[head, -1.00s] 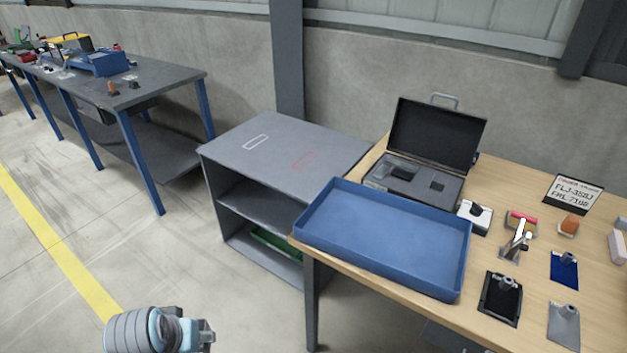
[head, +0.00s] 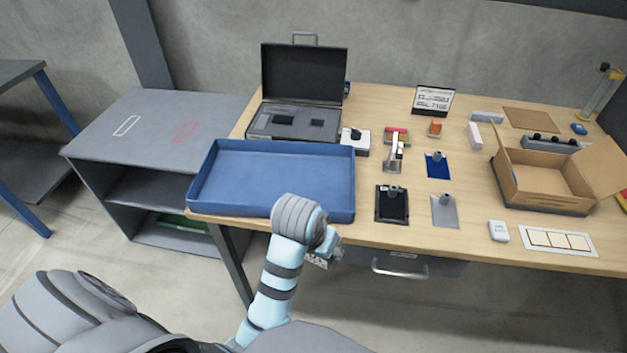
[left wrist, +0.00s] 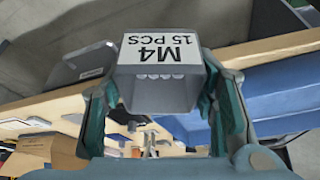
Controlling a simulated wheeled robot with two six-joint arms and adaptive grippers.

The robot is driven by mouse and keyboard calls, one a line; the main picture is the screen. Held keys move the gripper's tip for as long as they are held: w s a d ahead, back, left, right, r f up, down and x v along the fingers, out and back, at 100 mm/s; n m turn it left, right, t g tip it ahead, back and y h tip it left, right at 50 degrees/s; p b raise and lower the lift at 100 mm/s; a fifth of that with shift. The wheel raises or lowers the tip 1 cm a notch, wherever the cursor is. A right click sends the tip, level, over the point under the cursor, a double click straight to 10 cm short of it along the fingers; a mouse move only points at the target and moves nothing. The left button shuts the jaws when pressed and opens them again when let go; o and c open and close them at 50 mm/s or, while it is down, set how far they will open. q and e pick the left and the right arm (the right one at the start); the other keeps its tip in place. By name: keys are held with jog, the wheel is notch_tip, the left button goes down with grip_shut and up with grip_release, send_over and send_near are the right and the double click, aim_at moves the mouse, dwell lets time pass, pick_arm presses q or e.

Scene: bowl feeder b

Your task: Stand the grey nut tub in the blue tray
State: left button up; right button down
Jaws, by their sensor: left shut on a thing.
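A grey nut tub (left wrist: 165,95) with a white label reading "M4 15 PCS" is between the fingers of my left gripper (left wrist: 162,100), which is shut on it. Several round pale shapes show inside the tub. The blue tray (head: 275,165) is on the left end of the wooden table and looks empty. It also shows at the right of the left wrist view (left wrist: 275,95). In the head view my left gripper (head: 330,246) is at the table's front edge, just in front of the tray's right end, and mostly hidden by my wrist. My right gripper is out of view.
An open case (head: 300,125) stands behind the tray. To its right are a white block (head: 355,143), dark and blue plates (head: 392,205) and an open cardboard box (head: 535,180). A grey shelf unit (head: 150,130) stands left of the table.

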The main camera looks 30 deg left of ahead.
pick_arm(q)
jog(key=w+a+r, duration=0.3)
jog(key=w+r, duration=0.1)
jog(key=w, duration=0.2)
notch_tip(320, 180, up, 14)
jog(key=n+y+p, duration=0.1)
jog(key=n+p, duration=0.1)
jog(key=n, duration=0.1)
send_over(278, 179)
jog(key=s+d, duration=0.1)
jog(key=shift+n, duration=0.4)
jog(key=f+b, duration=0.1)
jog(key=f, duration=1.3)
jog(key=f+b, duration=0.1)
jog(key=f, duration=0.6)
jog(key=shift+s+a+f+b, duration=0.2)
jog(key=shift+a+f+b, duration=0.1)
jog(key=shift+f, duration=0.1)
